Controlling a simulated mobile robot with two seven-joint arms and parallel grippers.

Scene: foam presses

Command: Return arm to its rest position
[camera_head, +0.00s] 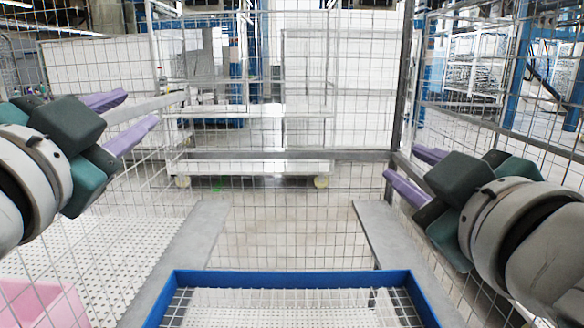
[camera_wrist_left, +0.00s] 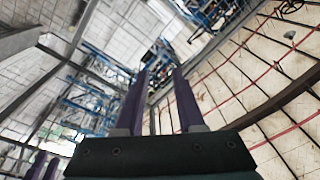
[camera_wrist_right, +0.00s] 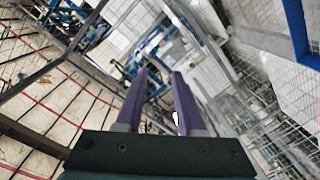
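My left gripper (camera_head: 140,108) is raised at the left of the head view, with its two purple fingers pointing inward and slightly up. In the left wrist view its fingers (camera_wrist_left: 161,90) stand apart with nothing between them. My right gripper (camera_head: 401,162) is raised at the right, its fingers pointing inward toward the left. In the right wrist view its fingers (camera_wrist_right: 163,90) are also apart and empty. Both grippers hang in free air, well apart from each other. My right gripper's purple fingers appear small at the lower left of the left wrist view (camera_wrist_left: 42,166).
A blue-rimmed tray (camera_head: 290,277) with a mesh bottom lies low in front, between two grey rails (camera_head: 190,250). A pink box (camera_head: 45,297) sits at the lower left on a perforated white surface (camera_head: 110,250). Wire mesh fencing (camera_head: 260,225) closes off the front and right.

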